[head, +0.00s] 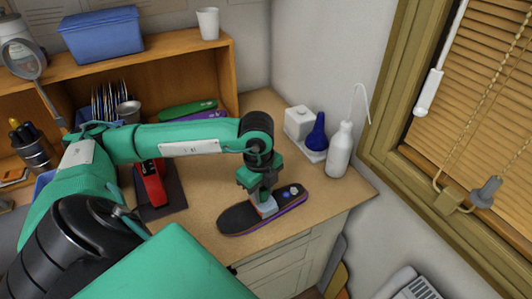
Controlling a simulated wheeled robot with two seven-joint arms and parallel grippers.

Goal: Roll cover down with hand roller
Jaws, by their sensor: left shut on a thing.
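A dark insole-shaped piece (240,219) with a purple and orange edge lies flat near the front right edge of the wooden bench; its dark top looks like the cover. My left gripper (262,196) points down over its middle. It is shut on a small pale tool (267,208), seemingly the hand roller, mostly hidden by the fingers. The tool appears to touch the cover, but I cannot tell for sure. A small pale blue-grey item (293,190) shows at the piece's right end. My right gripper is not in view.
A red tool (152,184) stands on a dark mat left of the piece. A white squeeze bottle (340,150), a blue bulb (317,133) and a white box (299,121) stand behind right. A wooden shelf (180,68) closes the back. Bare bench (205,185) lies between mat and piece.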

